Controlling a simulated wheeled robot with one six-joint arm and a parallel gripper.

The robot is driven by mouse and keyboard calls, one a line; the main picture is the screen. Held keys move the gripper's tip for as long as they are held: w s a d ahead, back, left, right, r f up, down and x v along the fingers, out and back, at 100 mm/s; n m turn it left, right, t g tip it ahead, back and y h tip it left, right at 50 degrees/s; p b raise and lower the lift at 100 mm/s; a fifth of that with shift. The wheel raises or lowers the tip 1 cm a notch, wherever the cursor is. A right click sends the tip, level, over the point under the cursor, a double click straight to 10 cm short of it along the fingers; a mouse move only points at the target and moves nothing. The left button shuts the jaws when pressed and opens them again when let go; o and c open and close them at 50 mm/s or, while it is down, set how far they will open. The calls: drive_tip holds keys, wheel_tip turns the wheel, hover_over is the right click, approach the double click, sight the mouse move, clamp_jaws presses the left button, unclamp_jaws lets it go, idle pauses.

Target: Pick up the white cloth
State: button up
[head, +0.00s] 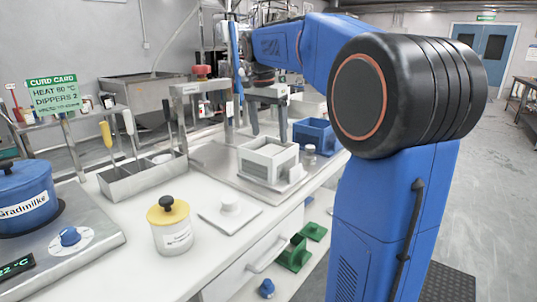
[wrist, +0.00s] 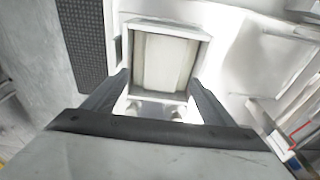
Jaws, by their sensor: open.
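My gripper (head: 267,124) is open, its fingers pointing down above a white-and-grey box (head: 248,172) on the counter. In the wrist view the fingers of my gripper (wrist: 160,84) stand apart on either side of the picture's middle. The box (wrist: 204,28) lies ahead of and below them. A pale, cream-white surface (wrist: 163,62) fills its inside; it may be the white cloth, but I cannot tell for sure. Nothing is visibly held between the fingers.
A blue box (head: 313,137) and a small jar stand right of the white box. Green containers (head: 294,254) lie below the counter.

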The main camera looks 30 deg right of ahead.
sight(268, 151)
drive_tip(key=shift+w+f, duration=0.15)
drive_tip(key=shift+f, duration=1.25)
drive_tip(key=shift+w+f, duration=0.1)
drive_tip(key=shift+f, duration=1.3)
drive_tip(key=shift+c, duration=0.3)
drive_tip(key=c, duration=1.1)
